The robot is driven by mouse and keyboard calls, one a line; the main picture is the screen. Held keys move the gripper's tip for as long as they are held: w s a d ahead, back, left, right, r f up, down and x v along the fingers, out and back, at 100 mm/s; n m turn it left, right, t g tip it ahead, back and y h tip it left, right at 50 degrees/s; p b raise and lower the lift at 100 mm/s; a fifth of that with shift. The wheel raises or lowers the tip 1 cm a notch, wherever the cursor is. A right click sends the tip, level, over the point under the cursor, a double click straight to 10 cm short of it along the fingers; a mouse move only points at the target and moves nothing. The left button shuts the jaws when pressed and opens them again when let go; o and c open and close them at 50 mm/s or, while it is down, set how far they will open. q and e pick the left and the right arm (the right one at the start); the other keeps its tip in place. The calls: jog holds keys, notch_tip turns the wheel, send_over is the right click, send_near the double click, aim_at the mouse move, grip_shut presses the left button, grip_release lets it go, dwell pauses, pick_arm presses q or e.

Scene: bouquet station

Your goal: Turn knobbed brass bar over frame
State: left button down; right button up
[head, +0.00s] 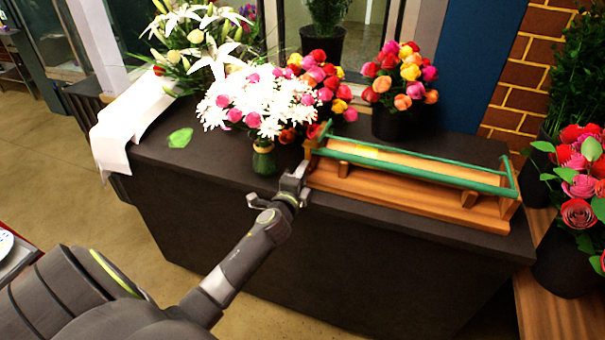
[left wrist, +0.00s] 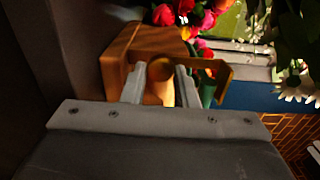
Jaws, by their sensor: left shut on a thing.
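A long wooden frame (head: 410,203) stands on the dark counter, with green rails (head: 420,173) along its length. A yellow patch (head: 365,151) shows near the far rail. My left gripper (head: 299,176) is at the frame's left end, reaching in from the front. In the left wrist view, my left gripper (left wrist: 171,72) has its fingers around a round brass-coloured knob (left wrist: 158,68) in front of the wooden end. A brass-coloured bent strip (left wrist: 213,68) runs right from there. The knob is hidden in the head view, and how it joins the bar is unclear. My right gripper is out of view.
White and pink flowers in a vase (head: 264,158) stand close left of the frame. A dark pot of roses (head: 392,122) stands behind it. A green leaf-like piece (head: 180,138) and white paper (head: 128,128) lie left. The counter's front edge is near my arm.

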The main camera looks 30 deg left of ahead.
pick_arm(q)
jog(key=shift+f, duration=0.1)
jog(key=c, duration=1.2)
grip_release()
jog(key=shift+o, duration=0.2)
jog(key=shift+s, duration=0.1)
jog(key=b+v, duration=0.1)
jog(key=v, duration=1.6)
jog(key=shift+d, duration=0.15)
jog(key=s+f+n+g+h, duration=0.1)
jog(key=s+f+n+g, duration=0.3)
jog(key=f, duration=1.2)
jog(key=s+f+n+g, duration=0.3)
jog(key=s+f+g, duration=0.15)
jog(key=f, duration=1.15)
jog(key=s+d+f+n+g, duration=0.1)
jog(key=s+f+n+g, duration=0.1)
jog(key=s+f, duration=0.4)
jog(key=s+d+f+n+g+h, duration=0.1)
jog(key=s+f+n+g, duration=0.2)
jog(key=s, duration=0.9)
jog(key=s+d+f+n+g+h, duration=0.1)
jog(key=s+f+n+g, duration=0.2)
jog(key=s+f, duration=0.6)
jog(key=shift+s+f+n, duration=0.25)
jog(key=shift+s+n, duration=0.05)
jog(key=shift+n, duration=0.2)
